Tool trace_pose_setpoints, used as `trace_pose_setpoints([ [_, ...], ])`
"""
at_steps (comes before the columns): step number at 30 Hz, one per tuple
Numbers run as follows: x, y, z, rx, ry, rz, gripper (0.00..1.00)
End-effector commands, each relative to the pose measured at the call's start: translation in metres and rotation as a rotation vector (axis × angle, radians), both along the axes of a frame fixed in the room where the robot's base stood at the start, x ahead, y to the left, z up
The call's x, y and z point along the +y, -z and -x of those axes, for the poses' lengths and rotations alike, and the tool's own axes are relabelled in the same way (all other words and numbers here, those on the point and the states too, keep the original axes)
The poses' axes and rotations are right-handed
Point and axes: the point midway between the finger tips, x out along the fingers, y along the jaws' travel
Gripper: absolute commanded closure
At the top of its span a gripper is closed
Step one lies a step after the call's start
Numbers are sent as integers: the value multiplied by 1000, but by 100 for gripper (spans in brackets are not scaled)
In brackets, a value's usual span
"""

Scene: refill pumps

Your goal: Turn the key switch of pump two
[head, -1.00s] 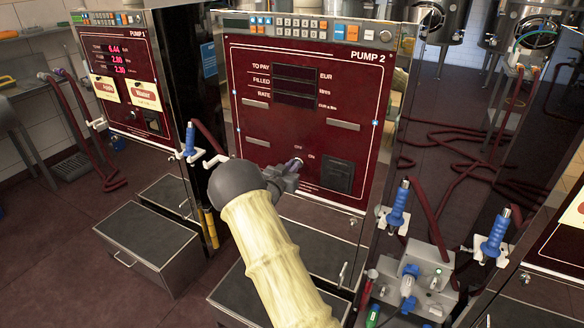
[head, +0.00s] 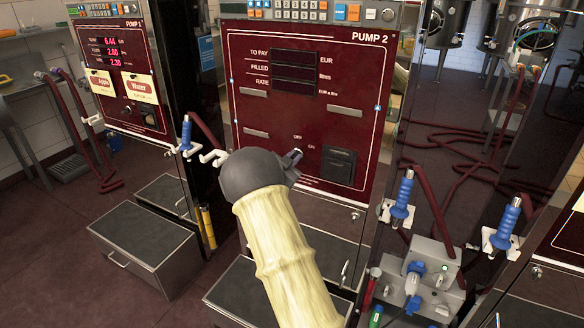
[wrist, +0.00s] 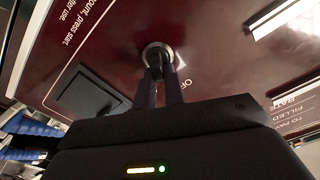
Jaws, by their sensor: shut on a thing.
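The red panel of pump two (head: 345,110) faces me, with "PUMP 2" at its top right. Its key switch (head: 298,152) sits low on the panel beside the OFF and ON marks. The wrist view shows the switch's round metal collar (wrist: 157,53) with a dark key part in it. My gripper (head: 292,160) is at the switch; in the wrist view its two dark fingers (wrist: 158,80) are shut on the key part. The key's exact angle is hidden by the fingers. The pump's display windows (head: 292,72) look dark, with no readable figures.
A black slotted box (head: 339,167) sits right of the switch. Blue-handled nozzles (head: 402,195) hang at the right, above a grey box with connectors (head: 425,275). Pump one (head: 122,75) stands left with lit red figures. A metal step box (head: 140,247) stands on the floor at left.

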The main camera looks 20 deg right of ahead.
Motion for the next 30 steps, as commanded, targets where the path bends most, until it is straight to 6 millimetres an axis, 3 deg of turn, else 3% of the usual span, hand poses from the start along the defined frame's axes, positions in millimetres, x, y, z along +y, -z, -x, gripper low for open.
trace_pose_setpoints([
  [1,0,9,1,-34,1,-30,100],
  [15,-2,12,4,-350,3,-280,100],
  [30,-2,10,5,-457,3,-369,100],
])
